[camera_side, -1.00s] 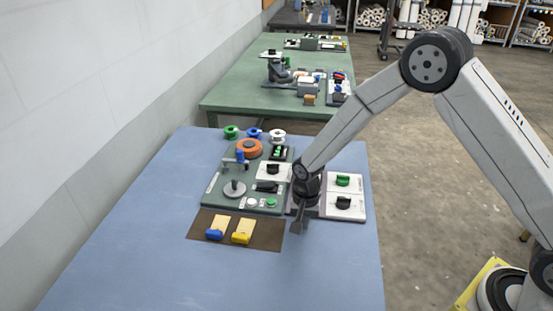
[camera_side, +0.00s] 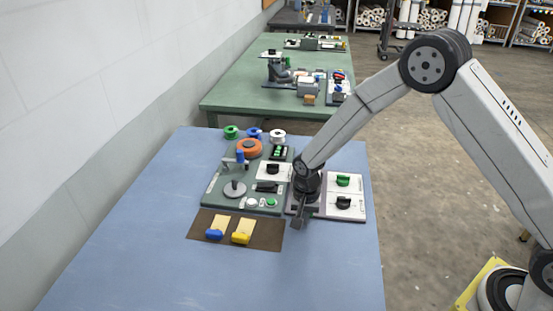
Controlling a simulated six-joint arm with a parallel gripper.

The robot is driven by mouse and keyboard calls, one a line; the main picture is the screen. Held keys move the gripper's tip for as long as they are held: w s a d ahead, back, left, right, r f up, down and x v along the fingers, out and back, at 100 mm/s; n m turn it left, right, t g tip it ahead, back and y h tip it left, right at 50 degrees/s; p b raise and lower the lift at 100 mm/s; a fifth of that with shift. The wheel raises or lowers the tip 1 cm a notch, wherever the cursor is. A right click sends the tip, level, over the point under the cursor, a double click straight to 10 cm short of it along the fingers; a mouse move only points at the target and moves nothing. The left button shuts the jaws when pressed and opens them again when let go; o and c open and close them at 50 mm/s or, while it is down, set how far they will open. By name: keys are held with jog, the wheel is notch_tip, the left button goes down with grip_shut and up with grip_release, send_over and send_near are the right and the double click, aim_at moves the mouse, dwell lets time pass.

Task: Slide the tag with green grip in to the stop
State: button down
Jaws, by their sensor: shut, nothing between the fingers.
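My gripper (camera_side: 299,222) is shut and empty. It points down just in front of the right-hand panel (camera_side: 328,213), right of the brown mat (camera_side: 262,237). I cannot make out a tag with a green grip; my gripper and wrist cover part of the panel, and it may be hidden there. A tag with a blue grip (camera_side: 215,234) and a tag with a yellow grip (camera_side: 241,238) lie side by side on the mat. No slot or stop can be made out.
A dark green panel (camera_side: 213,199) carries an orange wheel (camera_side: 249,148), a grey dial (camera_side: 235,190) and a green button (camera_side: 272,202). The right panel has a green knob (camera_side: 343,181) and a black knob (camera_side: 343,202). Spools stand behind. The blue table's (camera_side: 200,285) front is clear.

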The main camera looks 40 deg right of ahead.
jog(key=shift+w+d, duration=2.25)
dwell(0.8)
jog(key=shift+s+a+r, duration=0.2)
jog(key=shift+r, duration=0.8)
jog(key=shift+s+a+r, duration=0.15)
jog(key=shift+r, duration=0.8)
jog(key=shift+s+a+r, duration=0.2)
jog(key=shift+r, duration=0.8)
jog(key=shift+r, duration=0.1)
jog(key=shift+s+d+r, duration=0.1)
jog(key=shift+s+r, duration=0.25)
jog(key=shift+s, duration=0.1)
jog(key=s+d+r+n+t, duration=0.1)
jog(key=s+r+n, duration=0.2)
jog(key=s, duration=0.6)
jog(key=s+d+r+n+t, duration=0.1)
jog(key=s+r+n, duration=0.3)
jog(key=s, duration=0.6)
jog(key=shift+s+d+n+t, duration=0.3)
jog(key=shift+d+n, duration=0.35)
jog(key=shift+n, duration=0.35)
